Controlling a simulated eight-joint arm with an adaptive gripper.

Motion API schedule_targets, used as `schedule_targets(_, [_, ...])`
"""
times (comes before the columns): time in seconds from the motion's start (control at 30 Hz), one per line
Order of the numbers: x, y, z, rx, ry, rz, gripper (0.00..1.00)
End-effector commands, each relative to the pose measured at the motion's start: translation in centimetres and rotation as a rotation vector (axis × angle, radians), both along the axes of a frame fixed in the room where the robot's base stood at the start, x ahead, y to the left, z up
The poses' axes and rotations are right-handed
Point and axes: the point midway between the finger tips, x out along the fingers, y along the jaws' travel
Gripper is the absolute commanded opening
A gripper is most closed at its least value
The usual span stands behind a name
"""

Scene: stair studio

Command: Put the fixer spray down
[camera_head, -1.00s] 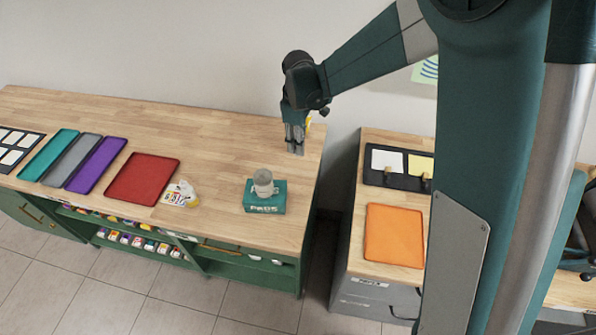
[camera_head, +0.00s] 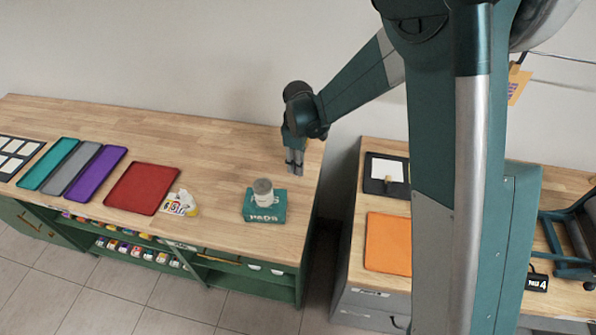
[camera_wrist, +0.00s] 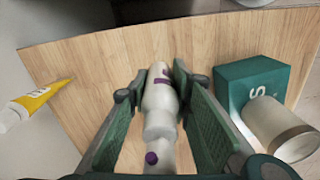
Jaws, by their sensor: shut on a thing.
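My gripper (camera_head: 294,170) is over the back right part of the wooden counter in the head view. In the wrist view my gripper (camera_wrist: 160,85) is shut on a white bottle with purple marks (camera_wrist: 160,108), which I take as the fixer spray. The bottle lies between both fingers, its far end towards the bare wood. The head view does not show the bottle apart from the fingers. I cannot tell whether its base touches the counter (camera_head: 225,150).
A green box (camera_head: 264,212) with a pale cylinder (camera_head: 263,190) on top stands in front of my gripper. A yellow and white tube (camera_wrist: 33,100) shows near the counter edge. A red tray (camera_head: 142,188) lies left. An orange tray (camera_head: 388,243) lies on the counter across a gap.

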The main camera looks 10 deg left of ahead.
Motion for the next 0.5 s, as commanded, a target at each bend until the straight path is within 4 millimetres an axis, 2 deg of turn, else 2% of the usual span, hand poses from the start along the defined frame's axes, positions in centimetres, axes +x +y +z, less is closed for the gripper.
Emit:
schedule_targets(0.27, [0.0, 0.0, -0.1, 0.000, 0.000, 0.000, 0.08])
schedule_targets(0.5, [0.0, 0.0, -2.1, 0.000, 0.000, 0.000, 0.08])
